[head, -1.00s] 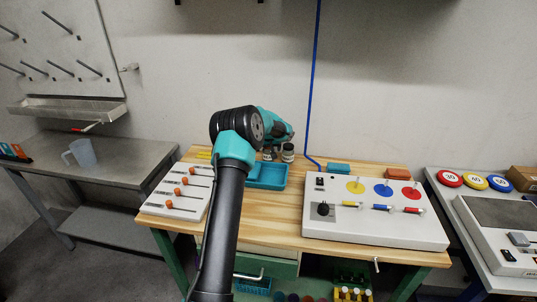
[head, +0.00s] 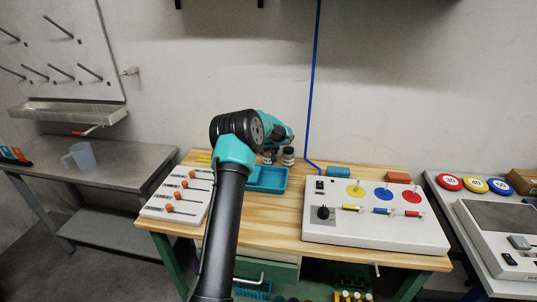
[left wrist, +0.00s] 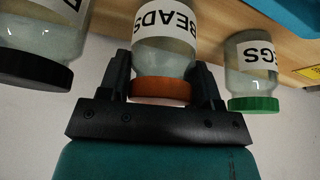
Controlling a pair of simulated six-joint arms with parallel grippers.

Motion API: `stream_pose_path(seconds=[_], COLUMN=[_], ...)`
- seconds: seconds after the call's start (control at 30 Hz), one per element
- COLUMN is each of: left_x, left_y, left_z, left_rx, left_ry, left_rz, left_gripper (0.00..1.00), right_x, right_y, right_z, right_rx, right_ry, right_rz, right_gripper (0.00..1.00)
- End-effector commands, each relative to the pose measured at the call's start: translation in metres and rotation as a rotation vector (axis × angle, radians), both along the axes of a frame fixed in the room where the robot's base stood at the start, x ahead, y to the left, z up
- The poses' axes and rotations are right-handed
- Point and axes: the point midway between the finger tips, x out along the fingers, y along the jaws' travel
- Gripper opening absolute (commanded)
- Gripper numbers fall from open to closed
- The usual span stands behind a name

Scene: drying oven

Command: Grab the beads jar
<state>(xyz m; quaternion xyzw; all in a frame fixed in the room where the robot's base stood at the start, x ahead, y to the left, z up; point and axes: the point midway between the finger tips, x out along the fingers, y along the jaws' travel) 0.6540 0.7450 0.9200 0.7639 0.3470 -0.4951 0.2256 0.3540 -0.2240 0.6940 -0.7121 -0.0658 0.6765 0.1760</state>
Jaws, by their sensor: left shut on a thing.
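The beads jar (left wrist: 165,45) is a clear jar with an orange lid and a white label reading BEADS. It appears upside down in the left wrist view. My left gripper (left wrist: 161,78) has one black finger on each side of it and is shut on it near the lid. In the head view my left arm hides most of the gripper and this jar at the back of the wooden bench. My right gripper is not in view.
A black-lidded jar (left wrist: 38,45) and a green-lidded jar (left wrist: 252,70) flank the beads jar closely. A teal tray (head: 268,181) lies in front of the jars. A white control panel (head: 375,228) stands to the right, a slotted white board (head: 160,203) to the left.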

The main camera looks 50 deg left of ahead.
Motion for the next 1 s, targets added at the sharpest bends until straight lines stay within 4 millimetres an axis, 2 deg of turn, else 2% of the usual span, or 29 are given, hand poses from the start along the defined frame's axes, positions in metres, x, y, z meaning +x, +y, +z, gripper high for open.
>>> stream_pose_path(seconds=[0.17,0.43,0.77,1.0], left_x=[0.000,0.000,-0.019,-0.045], left_y=[0.000,0.001,-0.022,-0.051], left_z=[0.010,0.037,0.038,0.042], left_rx=[0.001,0.002,0.001,0.002], left_ry=[-0.002,-0.002,0.001,0.002], left_rz=[0.002,0.002,-0.001,-0.001], left_gripper=[0.33,0.33,0.33,0.33], right_x=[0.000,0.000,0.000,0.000], right_y=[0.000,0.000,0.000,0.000], right_z=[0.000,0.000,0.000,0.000], right_rx=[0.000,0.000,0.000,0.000], right_ry=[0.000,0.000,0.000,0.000], right_rz=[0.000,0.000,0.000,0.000], right_gripper=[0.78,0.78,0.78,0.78])
